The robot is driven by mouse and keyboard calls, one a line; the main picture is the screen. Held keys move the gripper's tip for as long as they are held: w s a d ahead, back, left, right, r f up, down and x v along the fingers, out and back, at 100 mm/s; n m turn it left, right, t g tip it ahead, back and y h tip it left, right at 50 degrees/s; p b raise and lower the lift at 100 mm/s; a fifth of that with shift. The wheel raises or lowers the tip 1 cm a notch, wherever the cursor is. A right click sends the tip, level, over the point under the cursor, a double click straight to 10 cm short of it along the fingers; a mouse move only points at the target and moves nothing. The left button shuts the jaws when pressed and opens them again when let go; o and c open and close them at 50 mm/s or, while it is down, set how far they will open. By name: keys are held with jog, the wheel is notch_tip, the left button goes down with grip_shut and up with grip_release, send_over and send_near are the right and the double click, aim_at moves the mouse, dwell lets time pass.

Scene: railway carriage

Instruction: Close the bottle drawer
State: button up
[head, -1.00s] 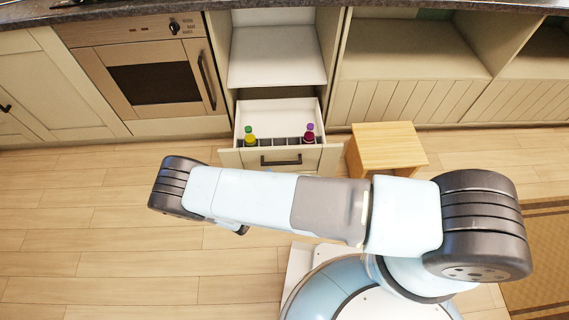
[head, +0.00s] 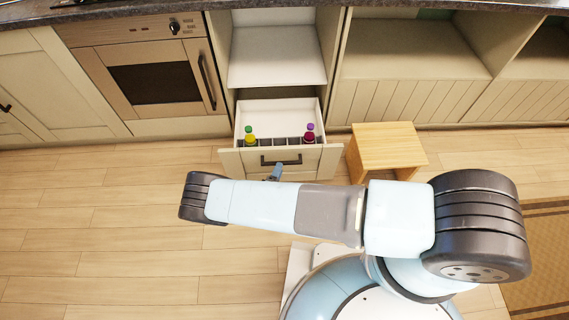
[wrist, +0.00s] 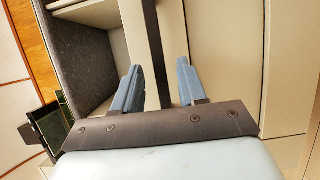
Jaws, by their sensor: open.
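The bottle drawer (head: 235,158) stands pulled out below the open shelf in the head view. Its dark handle (head: 281,161) is on the front panel. Inside, behind the front, stand a yellow bottle with a green cap (head: 250,137) and a dark red bottle with a purple cap (head: 309,136). My gripper (head: 278,168) shows as a small blue tip just in front of the handle; my arm hides the rest. In the wrist view my gripper (wrist: 160,65) has its two blue fingers apart. A dark bar, perhaps the handle, runs between them; I cannot tell whether they touch.
A wooden stool (head: 385,148) stands close to the right of the drawer. An oven (head: 150,78) is at the left, and open shelves (head: 415,45) are at the right. A brown rug (head: 540,250) lies at the right. The floor at the left is clear.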

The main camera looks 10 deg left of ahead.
jog(key=shift+w+d, duration=0.2)
jog(key=shift+w, duration=0.95)
jog(key=shift+w+d, duration=0.2)
jog(key=shift+w, duration=0.95)
jog(key=shift+c, duration=0.2)
grip_shut()
